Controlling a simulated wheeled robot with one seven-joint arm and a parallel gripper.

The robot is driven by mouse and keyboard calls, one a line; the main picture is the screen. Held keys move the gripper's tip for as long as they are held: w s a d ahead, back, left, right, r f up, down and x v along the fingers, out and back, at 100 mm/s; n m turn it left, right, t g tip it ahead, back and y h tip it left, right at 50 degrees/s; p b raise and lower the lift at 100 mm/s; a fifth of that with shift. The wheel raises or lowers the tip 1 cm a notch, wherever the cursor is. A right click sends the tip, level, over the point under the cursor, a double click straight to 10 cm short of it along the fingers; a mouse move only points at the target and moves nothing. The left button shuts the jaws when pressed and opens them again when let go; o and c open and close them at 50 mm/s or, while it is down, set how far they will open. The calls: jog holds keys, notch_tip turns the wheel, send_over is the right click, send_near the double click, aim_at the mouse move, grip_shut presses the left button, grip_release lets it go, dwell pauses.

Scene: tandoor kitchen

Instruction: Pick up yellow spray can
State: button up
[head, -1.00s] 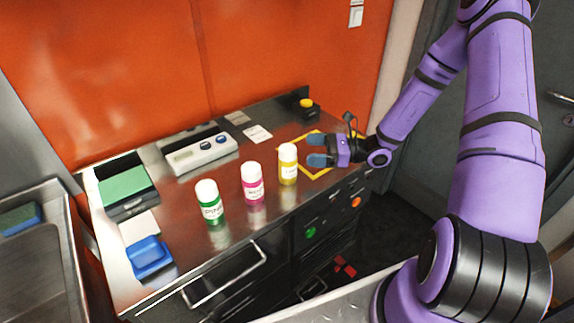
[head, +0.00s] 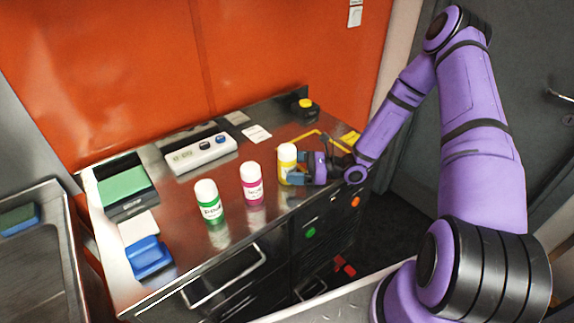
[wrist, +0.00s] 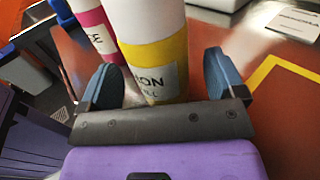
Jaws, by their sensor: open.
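The yellow spray can (head: 287,160), with a white top and pale label, stands upright on the metal counter, rightmost of three cans. My gripper (head: 291,170) is at its right side, low and level. In the wrist view the yellow can (wrist: 152,60) stands between the two blue fingertips of my gripper (wrist: 157,84). The fingers are open, with a visible gap on the right side. On the left, the finger looks closer to the can, and I cannot tell whether it touches.
A pink can (head: 252,184) stands just left of the yellow one, and a green can (head: 209,202) further left. A grey device with a display (head: 200,153) lies behind them. A yellow taped outline (head: 312,133) marks the counter at right.

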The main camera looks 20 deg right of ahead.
jog(key=shift+x, duration=1.05)
jog(key=c, duration=1.1)
jog(key=shift+c, duration=0.2)
jog(key=shift+r, duration=0.15)
